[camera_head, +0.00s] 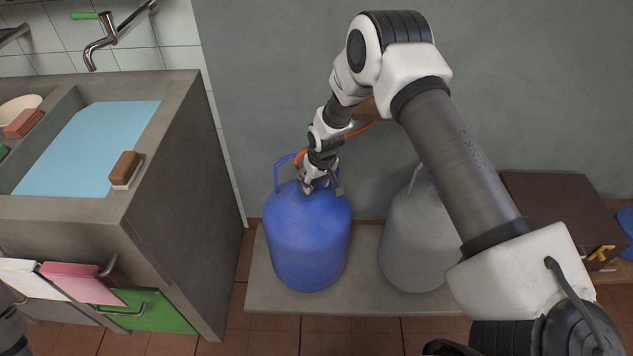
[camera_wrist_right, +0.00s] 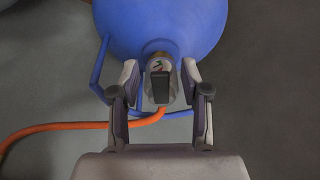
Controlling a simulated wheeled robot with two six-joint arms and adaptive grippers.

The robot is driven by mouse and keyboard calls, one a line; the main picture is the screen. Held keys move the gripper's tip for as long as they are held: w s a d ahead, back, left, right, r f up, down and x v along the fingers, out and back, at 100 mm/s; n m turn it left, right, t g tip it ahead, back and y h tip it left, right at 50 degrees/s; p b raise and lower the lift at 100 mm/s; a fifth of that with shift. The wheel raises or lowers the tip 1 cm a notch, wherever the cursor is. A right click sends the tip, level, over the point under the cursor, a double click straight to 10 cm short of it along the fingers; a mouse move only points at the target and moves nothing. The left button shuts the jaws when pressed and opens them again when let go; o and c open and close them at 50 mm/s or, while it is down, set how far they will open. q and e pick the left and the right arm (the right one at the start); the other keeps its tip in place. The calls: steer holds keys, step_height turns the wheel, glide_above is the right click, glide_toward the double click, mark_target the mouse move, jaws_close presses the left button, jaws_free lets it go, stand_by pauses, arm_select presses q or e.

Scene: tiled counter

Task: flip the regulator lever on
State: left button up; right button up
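The blue gas cylinder (camera_head: 305,245) stands upright on a low slab, and its top fills the upper part of the right wrist view (camera_wrist_right: 160,22). The regulator (camera_wrist_right: 159,64) sits on its valve, with a dark lever (camera_wrist_right: 160,88) on it and an orange hose (camera_wrist_right: 60,126) leading off to the left. My right gripper (camera_head: 322,185) is at the top of the blue cylinder. In the right wrist view its fingers (camera_wrist_right: 161,80) are apart, one on each side of the regulator and lever. I see no clear contact. In the head view the gripper hides the regulator.
A grey cylinder (camera_head: 405,245) stands to the right on the same slab (camera_head: 290,300), partly behind my right arm. A concrete sink counter (camera_head: 175,200) is on the left. A brown box (camera_head: 560,205) is at the far right. The wall is close behind the cylinders.

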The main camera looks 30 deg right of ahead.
steer(key=shift+r, duration=0.1)
steer(key=v, duration=1.2)
